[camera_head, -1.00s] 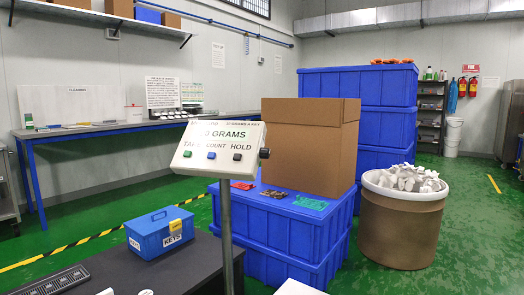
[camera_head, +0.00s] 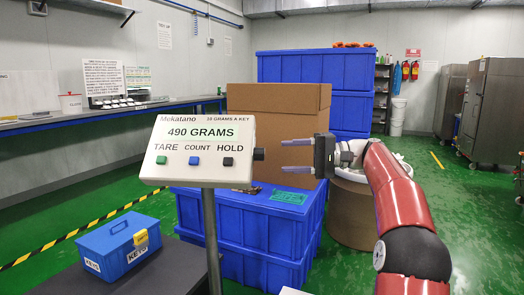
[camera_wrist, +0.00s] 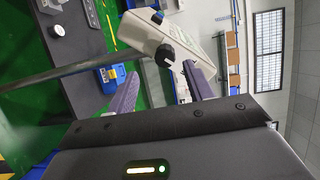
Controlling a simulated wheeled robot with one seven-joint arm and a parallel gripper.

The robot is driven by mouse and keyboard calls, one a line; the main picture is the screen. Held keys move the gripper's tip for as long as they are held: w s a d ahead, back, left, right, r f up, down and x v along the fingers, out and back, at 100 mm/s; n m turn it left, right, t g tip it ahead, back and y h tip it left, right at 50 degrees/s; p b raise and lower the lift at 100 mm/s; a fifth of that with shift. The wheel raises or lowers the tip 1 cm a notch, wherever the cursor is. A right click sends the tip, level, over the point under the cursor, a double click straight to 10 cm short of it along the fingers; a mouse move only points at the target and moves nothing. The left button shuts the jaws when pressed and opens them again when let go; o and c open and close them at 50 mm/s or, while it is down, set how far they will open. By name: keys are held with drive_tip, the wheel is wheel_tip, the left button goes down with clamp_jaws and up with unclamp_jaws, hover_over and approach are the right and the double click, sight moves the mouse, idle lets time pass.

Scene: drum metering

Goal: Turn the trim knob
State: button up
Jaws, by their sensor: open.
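The trim knob (camera_head: 259,154) is a small black knob on the right side of the white scale indicator (camera_head: 198,172), which stands on a grey post. The display reads 490 GRAMS, above green, blue and black buttons. My gripper (camera_head: 283,156) is open just right of the knob, its two purple fingers pointing left at it, one above and one below the knob's height. A gap shows between fingertips and knob. In the wrist view the knob (camera_wrist: 166,53) lies just beyond and between the open fingertips (camera_wrist: 160,70); nothing is between the fingers.
A blue box marked KEYS (camera_head: 118,245) sits on the dark table at lower left. Blue crates (camera_head: 250,226) and a cardboard box (camera_head: 285,103) stand behind the indicator. A drum (camera_head: 350,215) with white contents is partly hidden behind my arm.

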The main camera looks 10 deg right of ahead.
sight(259, 154)
drive_tip(key=x, duration=0.6)
drive_tip(key=shift+w+a+r, duration=0.3)
drive_tip(key=shift+w+r, duration=0.05)
drive_tip(key=shift+w, duration=0.05)
drive_tip(key=c, duration=1)
